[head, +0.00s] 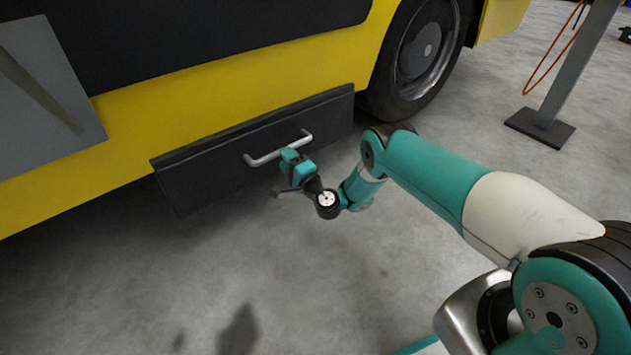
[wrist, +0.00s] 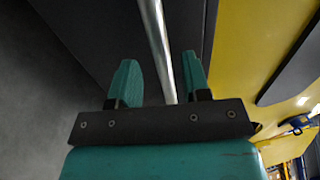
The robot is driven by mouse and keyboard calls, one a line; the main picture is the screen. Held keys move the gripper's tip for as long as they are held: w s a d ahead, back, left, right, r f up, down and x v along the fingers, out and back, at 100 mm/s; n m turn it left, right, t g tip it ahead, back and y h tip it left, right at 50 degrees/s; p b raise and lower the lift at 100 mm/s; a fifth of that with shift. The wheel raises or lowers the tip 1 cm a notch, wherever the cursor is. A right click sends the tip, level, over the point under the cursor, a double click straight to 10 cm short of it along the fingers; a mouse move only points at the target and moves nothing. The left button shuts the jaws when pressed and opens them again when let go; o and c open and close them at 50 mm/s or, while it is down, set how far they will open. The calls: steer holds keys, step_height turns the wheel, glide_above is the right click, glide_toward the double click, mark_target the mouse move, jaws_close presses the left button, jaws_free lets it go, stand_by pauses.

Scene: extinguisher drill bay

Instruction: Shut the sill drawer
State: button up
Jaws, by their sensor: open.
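The sill drawer (head: 215,170) is a long dark panel low on the yellow vehicle side, with a narrow top edge showing. Its silver bar handle (head: 262,158) runs along the front. My gripper (head: 286,172) is at the right part of the handle, in front of the drawer. In the wrist view my open gripper (wrist: 160,80) has one teal finger on each side of the handle bar (wrist: 158,45), with gaps on both sides. The dark drawer front (wrist: 100,35) lies beyond. I cannot tell how far the drawer stands out.
The yellow vehicle (head: 250,75) overhangs the drawer, with a wheel (head: 425,50) to its right. A grey post on a dark base (head: 540,127) stands at the upper right. The concrete floor (head: 320,290) in front is clear.

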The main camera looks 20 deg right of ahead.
steer(key=p+v, duration=1.3)
steer(key=p, duration=0.1)
steer(key=shift+s+p, duration=0.3)
steer(key=shift+s, duration=0.05)
